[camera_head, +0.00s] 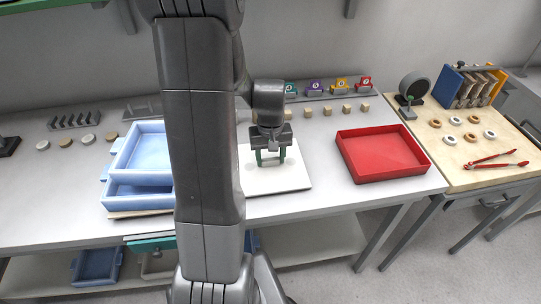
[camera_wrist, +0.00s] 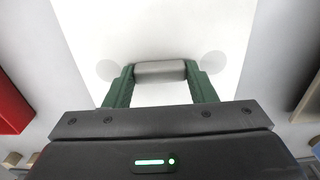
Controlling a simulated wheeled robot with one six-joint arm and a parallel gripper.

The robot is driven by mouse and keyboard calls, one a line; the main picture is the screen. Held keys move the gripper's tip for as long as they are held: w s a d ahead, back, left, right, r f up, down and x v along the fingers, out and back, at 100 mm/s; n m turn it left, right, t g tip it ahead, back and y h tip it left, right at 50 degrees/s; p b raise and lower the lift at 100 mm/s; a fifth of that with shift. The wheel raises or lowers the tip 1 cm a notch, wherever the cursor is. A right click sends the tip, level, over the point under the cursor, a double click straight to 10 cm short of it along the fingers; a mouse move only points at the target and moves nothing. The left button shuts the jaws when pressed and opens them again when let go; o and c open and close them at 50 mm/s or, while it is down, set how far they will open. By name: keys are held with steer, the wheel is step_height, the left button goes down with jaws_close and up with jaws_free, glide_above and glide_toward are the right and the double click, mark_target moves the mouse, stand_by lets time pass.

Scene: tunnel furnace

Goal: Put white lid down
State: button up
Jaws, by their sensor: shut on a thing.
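The white lid (camera_head: 285,180) is a flat, pale square in the middle of the table, partly hidden by my arm in the head view. My gripper (camera_head: 270,158) is over it, pointing down, with its green fingers shut on the lid's grey handle. In the wrist view the white lid (camera_wrist: 160,25) fills the middle, and the grey handle (camera_wrist: 160,70) sits between the fingers of my gripper (camera_wrist: 160,78). I cannot tell whether the lid touches the table.
Blue trays (camera_head: 146,150) stand to the left, partly behind my arm. An empty red tray (camera_head: 385,155) stands to the right. Small wooden blocks (camera_head: 327,112) and coloured number signs (camera_head: 340,84) line the back. A wooden side table (camera_head: 450,180) holds rings and red tongs (camera_head: 495,162).

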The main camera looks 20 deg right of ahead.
mark_target(270, 159)
steer(key=shift+f, duration=0.15)
steer(key=o, duration=1.3)
steer(key=shift+o, duration=0.2)
step_height(270, 159, up, 12)
steer(key=shift+r, duration=0.2)
